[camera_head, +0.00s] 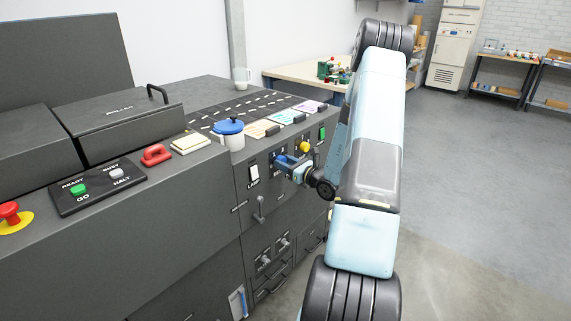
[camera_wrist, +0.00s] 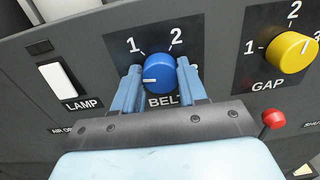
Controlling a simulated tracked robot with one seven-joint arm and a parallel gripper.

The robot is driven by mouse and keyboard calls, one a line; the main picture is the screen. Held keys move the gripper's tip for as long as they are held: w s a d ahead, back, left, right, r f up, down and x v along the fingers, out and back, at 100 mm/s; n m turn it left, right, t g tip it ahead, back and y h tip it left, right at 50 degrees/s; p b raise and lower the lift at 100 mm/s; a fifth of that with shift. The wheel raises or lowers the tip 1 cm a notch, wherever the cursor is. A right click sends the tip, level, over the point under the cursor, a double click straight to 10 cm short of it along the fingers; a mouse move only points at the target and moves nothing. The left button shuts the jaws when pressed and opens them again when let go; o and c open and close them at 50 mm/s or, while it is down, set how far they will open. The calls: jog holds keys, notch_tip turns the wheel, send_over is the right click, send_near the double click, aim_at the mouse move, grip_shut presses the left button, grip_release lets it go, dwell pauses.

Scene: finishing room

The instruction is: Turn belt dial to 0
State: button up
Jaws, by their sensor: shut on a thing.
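The belt dial (camera_wrist: 159,74) is a round blue knob above the BELT label in the wrist view. Its white mark points left and slightly down, below the printed 1. The numbers 1 and 2 show above it; a number at its right is mostly hidden, and none shows where the mark points, behind the left finger. My gripper (camera_wrist: 160,82) has its light blue fingers on either side of the dial, shut on it. In the head view my gripper (camera_head: 290,164) reaches the machine's front panel, and the dial is hard to make out there.
The yellow gap dial (camera_wrist: 292,53) is right of the belt dial. The white lamp switch (camera_wrist: 58,80) is to the left, and a red-knobbed lever (camera_wrist: 274,119) stands close at lower right. A blue-lidded pot (camera_head: 229,134) sits on the machine top. Open floor (camera_head: 470,190) lies at right.

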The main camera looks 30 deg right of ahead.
jog(key=n, duration=0.4)
jog(key=shift+f+n, duration=0.15)
jog(key=shift+n, duration=0.15)
dwell(0.5)
jog(key=o, duration=1.1)
jog(key=shift+c, duration=0.2)
jog(key=v, duration=1.3)
jog(key=shift+s+d, duration=0.15)
jog(key=shift+s, duration=0.2)
